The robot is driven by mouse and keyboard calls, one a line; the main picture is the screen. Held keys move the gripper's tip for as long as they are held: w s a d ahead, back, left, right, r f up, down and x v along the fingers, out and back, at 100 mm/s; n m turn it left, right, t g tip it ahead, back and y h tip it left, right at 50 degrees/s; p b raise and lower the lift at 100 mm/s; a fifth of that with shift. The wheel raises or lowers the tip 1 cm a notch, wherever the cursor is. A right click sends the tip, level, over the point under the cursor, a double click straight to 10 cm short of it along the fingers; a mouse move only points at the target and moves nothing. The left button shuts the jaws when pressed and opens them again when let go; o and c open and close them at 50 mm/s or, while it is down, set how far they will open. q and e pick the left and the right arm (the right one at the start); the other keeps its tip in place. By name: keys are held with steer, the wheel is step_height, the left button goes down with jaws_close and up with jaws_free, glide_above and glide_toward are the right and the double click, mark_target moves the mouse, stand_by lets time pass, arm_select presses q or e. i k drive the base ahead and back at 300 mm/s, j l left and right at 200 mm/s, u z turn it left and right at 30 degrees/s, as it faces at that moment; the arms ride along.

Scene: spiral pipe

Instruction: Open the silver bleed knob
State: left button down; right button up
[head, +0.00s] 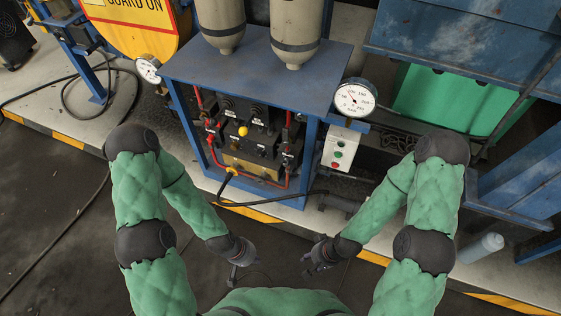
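A blue-framed hydraulic unit (255,68) stands ahead of me, with a valve panel (252,145) of dark blocks, red pipes and a yellow knob (243,131) under its top. I cannot make out the silver bleed knob for certain at this size. My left gripper (234,274) hangs low in front of the unit, apart from it. My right gripper (309,269) hangs low to the right of the left one, also apart from the unit. Both are small and dark against the floor, so their finger opening is unclear. I see nothing held in either.
Two grey tanks (295,28) stand on the unit. A round gauge (355,98) and a white button box (341,146) are on its right side; another gauge (148,68) is on its left. A black hose (270,201) runs in front. The dark floor (50,210) at left is mostly clear.

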mark_target(286, 162)
steer(key=i+j+z, duration=0.3)
steer(key=j+z, duration=0.25)
steer(key=j, duration=0.25)
steer(key=i+j+z, duration=0.15)
steer(key=j+z, duration=0.15)
steer(key=j, duration=0.2)
steer(key=j+z, duration=0.25)
steer(key=j, duration=0.2)
